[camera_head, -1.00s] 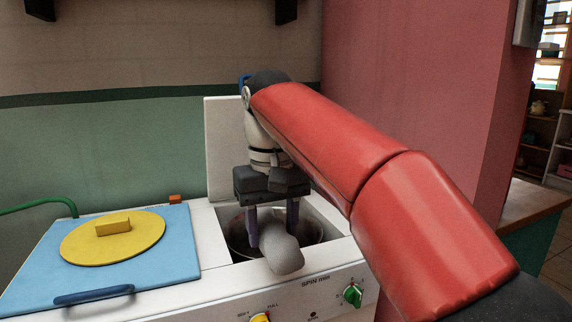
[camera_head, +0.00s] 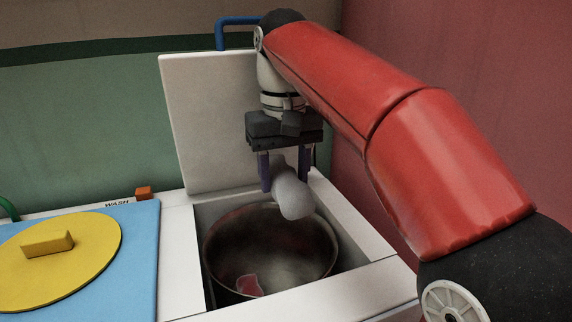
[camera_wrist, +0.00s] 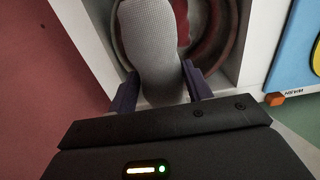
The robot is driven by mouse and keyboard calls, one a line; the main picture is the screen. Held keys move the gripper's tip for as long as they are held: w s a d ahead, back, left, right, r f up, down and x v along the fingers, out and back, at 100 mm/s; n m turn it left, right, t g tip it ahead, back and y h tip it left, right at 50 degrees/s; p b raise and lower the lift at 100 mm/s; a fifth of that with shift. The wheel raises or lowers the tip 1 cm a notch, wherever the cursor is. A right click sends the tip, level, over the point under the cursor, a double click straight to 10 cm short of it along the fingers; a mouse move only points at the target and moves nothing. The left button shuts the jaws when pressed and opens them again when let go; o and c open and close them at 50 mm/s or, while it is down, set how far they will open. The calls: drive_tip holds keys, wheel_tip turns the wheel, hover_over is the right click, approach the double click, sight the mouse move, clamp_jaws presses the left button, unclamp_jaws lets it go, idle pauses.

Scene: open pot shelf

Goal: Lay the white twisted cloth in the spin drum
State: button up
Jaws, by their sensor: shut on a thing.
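The white twisted cloth (camera_head: 292,194) looks like a thick pale grey-white roll. My gripper (camera_head: 285,178) is shut on it, with a purple finger on each side. The cloth hangs over the back part of the open spin drum (camera_head: 270,252), at about the height of the opening or above it. In the wrist view the cloth (camera_wrist: 153,45) sticks out from between the fingers (camera_wrist: 158,88) across the drum (camera_wrist: 215,38). The drum is a round metal tub in a square well. A small pink-red piece (camera_head: 248,285) lies at its bottom.
The spin lid (camera_head: 210,125) stands upright behind the well. To the left is a blue wash cover (camera_head: 140,255) with a yellow round lid (camera_head: 60,246) on it. A small orange block (camera_head: 144,193) sits at the back edge. A pink wall (camera_head: 420,70) rises behind on the right.

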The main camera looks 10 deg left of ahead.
wheel_tip(320, 180, down, 29)
drive_tip(key=b, duration=1.5)
drive_tip(key=shift+f+b, duration=0.2)
drive_tip(key=shift+b, duration=0.1)
drive_tip(key=o, duration=1.2)
drive_tip(key=shift+c, duration=0.2)
drive_tip(key=shift+r, duration=0.1)
